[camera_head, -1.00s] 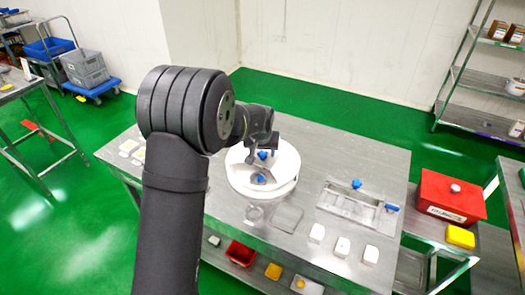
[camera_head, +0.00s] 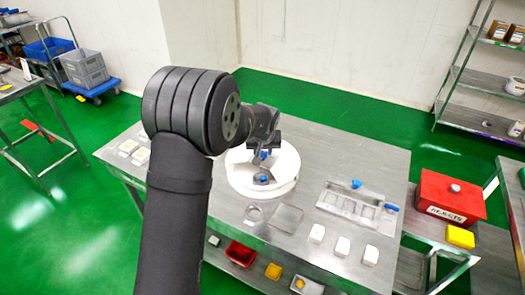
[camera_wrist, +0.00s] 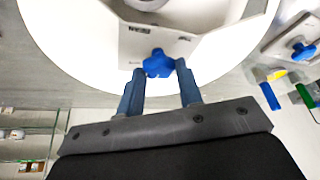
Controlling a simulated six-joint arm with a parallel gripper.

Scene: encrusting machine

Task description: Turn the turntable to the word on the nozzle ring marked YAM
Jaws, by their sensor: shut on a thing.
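The round white turntable (camera_head: 240,181) sits on the steel table, with a grey angular piece and blue knobs on top. My gripper (camera_head: 265,153) is over its far part. In the wrist view my gripper (camera_wrist: 160,80) has its two blue-grey fingers shut on a blue knob (camera_wrist: 158,63). The white faceted nozzle ring (camera_wrist: 170,42) stands just beyond this knob. Small dark print on its facets is too blurred to read surely, and I cannot make out YAM. Part of the turntable is hidden by my gripper in the head view.
A metal frame with blue knobs (camera_head: 350,203) lies right of the turntable. A red box (camera_head: 450,196) stands at the right.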

